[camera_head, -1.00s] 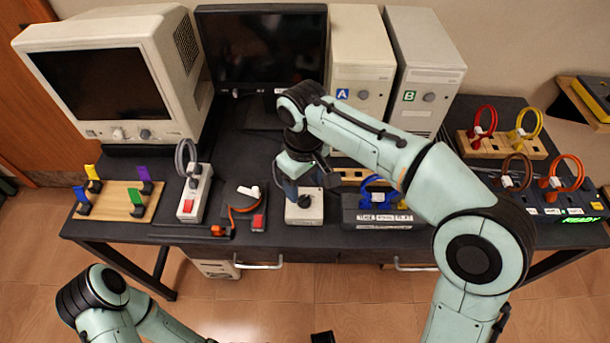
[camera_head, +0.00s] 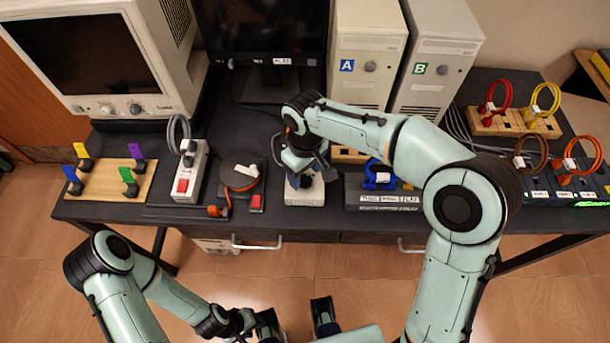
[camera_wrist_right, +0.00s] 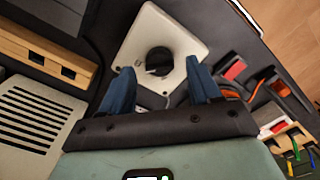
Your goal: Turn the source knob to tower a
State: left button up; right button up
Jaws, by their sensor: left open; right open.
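The source knob is a black round knob on a pale square box (camera_head: 305,198). In the right wrist view the knob (camera_wrist_right: 158,61) shows with a white mark, on its pale box (camera_wrist_right: 184,38). My right gripper (camera_head: 307,180) is over the box, partly hiding the knob in the head view. In the wrist view its blue fingers (camera_wrist_right: 161,82) are open, pointing toward the knob, one to each side below it; contact cannot be told. Tower A (camera_head: 365,90) and tower B (camera_head: 433,85) stand behind. My left gripper (camera_head: 297,322) is open and empty, in front of the desk.
A monitor (camera_head: 262,35) and a CRT (camera_head: 90,65) stand at the back left. A power strip (camera_head: 192,172) and a round grey device (camera_head: 240,172) lie left of the box. A dark block with blue cable (camera_head: 380,198) is on its right.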

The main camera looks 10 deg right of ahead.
jog(key=shift+f, duration=1)
jog(key=c, duration=1)
jog(key=shift+c, duration=0.2)
